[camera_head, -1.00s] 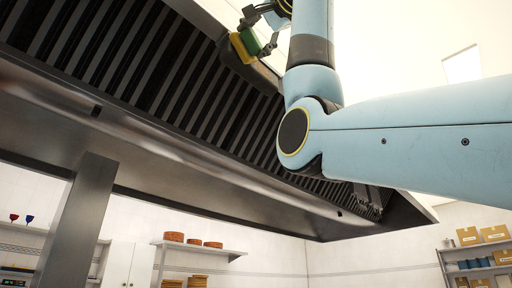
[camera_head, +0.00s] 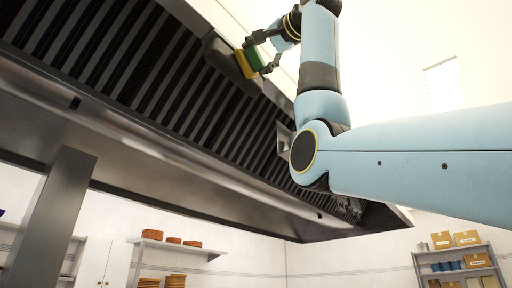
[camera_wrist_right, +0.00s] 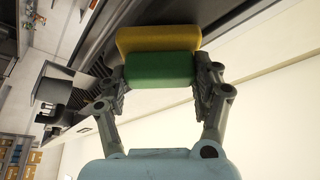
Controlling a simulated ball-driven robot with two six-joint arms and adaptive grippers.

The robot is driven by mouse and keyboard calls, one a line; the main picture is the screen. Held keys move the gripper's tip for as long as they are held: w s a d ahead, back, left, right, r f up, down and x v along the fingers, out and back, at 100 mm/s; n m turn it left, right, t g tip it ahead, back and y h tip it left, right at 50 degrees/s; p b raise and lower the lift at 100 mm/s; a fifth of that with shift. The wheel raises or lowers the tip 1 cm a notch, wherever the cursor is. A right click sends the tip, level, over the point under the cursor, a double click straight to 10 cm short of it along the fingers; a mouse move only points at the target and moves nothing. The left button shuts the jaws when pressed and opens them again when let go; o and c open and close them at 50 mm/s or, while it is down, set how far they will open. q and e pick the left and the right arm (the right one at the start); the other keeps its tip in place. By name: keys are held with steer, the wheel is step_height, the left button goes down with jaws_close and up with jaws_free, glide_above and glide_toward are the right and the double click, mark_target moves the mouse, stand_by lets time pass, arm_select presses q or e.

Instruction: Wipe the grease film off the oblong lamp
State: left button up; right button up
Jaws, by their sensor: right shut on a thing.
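The oblong lamp (camera_head: 222,59) is a dark, rounded bar set along the upper edge of the slatted hood in the head view. Its surface looks dull and dark; I cannot make out the film's edges. My right gripper (camera_head: 260,60) is shut on a sponge (camera_head: 245,64) with a yellow face and a green back. The sponge's yellow face is against or very close to the lamp, near its middle to lower right, and covers part of it. In the right wrist view the fingers grip the green part (camera_wrist_right: 160,70), yellow side (camera_wrist_right: 158,39) outward. My left gripper is not in view.
Dark slats (camera_head: 150,70) fill the hood beside the lamp, with a steel rim (camera_head: 170,150) below. A steel post (camera_head: 55,215) stands at lower left. Wall shelves hold orange tins (camera_head: 152,234) and cardboard boxes (camera_head: 467,238). My right arm crosses the right side.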

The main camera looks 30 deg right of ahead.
steer(key=shift+w+d+p, duration=0.1)
steer(key=shift+w+d, duration=0.3)
steer(key=shift+d, duration=0.5)
steer(key=shift+w+d+p, duration=0.15)
steer(key=shift+w+d, duration=0.25)
steer(key=shift+d, duration=0.5)
steer(key=shift+w+d+p, duration=0.1)
steer(key=shift+w+d, duration=0.3)
steer(key=shift+d, duration=0.5)
steer(key=shift+w+d, duration=0.15)
steer(key=shift+d, duration=0.25)
steer(key=shift+a, duration=0.1)
steer(key=s+d+b, duration=0.2)
steer(key=s, duration=0.3)
steer(key=shift+s, duration=0.3)
steer(key=shift+d, duration=0.1)
